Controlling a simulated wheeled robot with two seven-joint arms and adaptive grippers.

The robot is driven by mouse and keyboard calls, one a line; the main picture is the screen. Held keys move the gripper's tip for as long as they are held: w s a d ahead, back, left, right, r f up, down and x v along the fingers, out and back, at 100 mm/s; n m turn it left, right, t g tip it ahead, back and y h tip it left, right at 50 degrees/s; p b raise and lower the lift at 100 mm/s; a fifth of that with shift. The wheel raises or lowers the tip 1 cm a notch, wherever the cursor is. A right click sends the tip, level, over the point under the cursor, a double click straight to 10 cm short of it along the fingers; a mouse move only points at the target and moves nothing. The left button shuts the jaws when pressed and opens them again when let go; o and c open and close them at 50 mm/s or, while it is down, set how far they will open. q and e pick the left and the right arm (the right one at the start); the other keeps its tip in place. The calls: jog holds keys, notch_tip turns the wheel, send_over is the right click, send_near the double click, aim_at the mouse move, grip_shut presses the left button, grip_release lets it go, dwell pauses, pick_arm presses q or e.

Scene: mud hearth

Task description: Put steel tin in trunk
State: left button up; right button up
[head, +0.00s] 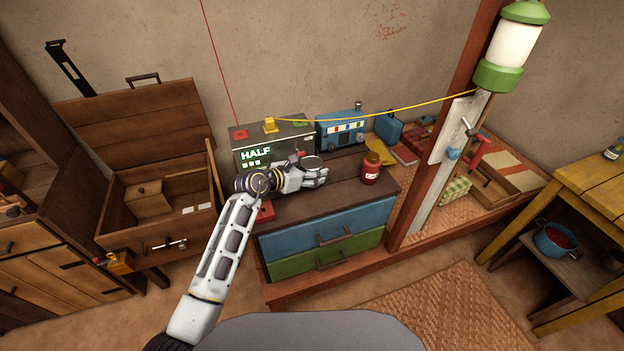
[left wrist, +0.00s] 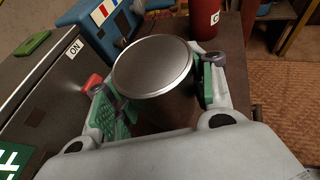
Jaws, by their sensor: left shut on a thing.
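The steel tin (head: 313,162) is a dark cylinder with a shiny round lid. The left wrist view shows it from above (left wrist: 153,68), between green-padded fingers. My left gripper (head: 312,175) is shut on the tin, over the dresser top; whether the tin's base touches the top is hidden. The trunk (head: 190,233) is a brown wooden box at the left of the head view, its lid raised against the wall. Inside it are a small wooden box (head: 147,200) and pale paper pieces. My right gripper is not in view.
A grey box with a "HALF" display (head: 258,155) stands close behind the gripper, between trunk and tin. A red jar (head: 371,168) stands right of the tin, and a blue device (head: 340,133) behind. The trunk's right part has bare floor.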

pick_arm(q)
jog(key=shift+f, duration=0.5)
notch_tip(320, 180, down, 2)
jog(key=shift+f, duration=0.5)
jog(key=o, duration=0.9)
jog(key=shift+o, duration=0.6)
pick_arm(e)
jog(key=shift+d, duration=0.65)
